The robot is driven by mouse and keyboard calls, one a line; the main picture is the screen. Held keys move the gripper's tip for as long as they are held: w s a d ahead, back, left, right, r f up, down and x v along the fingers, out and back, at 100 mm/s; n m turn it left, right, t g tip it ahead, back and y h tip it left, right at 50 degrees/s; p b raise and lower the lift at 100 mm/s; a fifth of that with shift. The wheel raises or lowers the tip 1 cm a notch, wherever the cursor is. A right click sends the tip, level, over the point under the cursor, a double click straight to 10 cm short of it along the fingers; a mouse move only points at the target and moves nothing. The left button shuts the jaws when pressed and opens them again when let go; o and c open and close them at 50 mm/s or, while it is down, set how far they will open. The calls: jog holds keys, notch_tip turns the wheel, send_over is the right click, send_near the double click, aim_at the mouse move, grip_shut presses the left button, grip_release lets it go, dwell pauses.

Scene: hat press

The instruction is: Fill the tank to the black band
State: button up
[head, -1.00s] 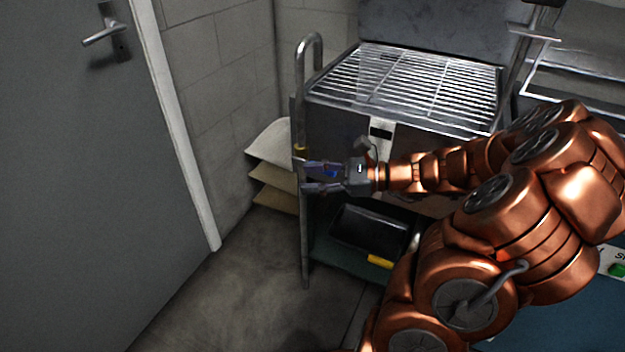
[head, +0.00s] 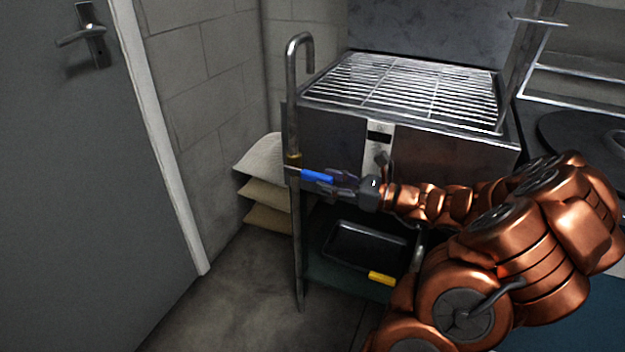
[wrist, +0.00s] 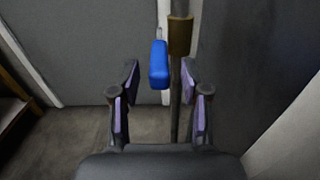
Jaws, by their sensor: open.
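A bent metal pipe (head: 293,100) rises at the left corner of the steel tank-like box (head: 335,130), its hooked top turned toward the box. A brass fitting (head: 293,160) on the pipe has a blue lever (head: 317,177) sticking out sideways to the right. My gripper (head: 328,183) is open, with its fingertips near the lever's free end. In the wrist view the blue lever (wrist: 158,65) lies ahead of and between the open fingers (wrist: 160,85), left of the pipe. Contact cannot be told. No water level or black band is clearly visible.
A wire rack (head: 405,85) covers the box top. A pale panel (head: 379,145) with a dark window and knob is on its front. Below are a black tray (head: 365,247) and a yellow item (head: 381,278). Stacked sacks (head: 262,190) stand by the wall; a grey door (head: 60,180) is left.

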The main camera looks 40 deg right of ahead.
aim_at(301, 174)
jog(key=shift+b+x, duration=0.5)
jog(key=shift+x, duration=1.8)
jog(key=shift+c, duration=0.3)
grip_shut()
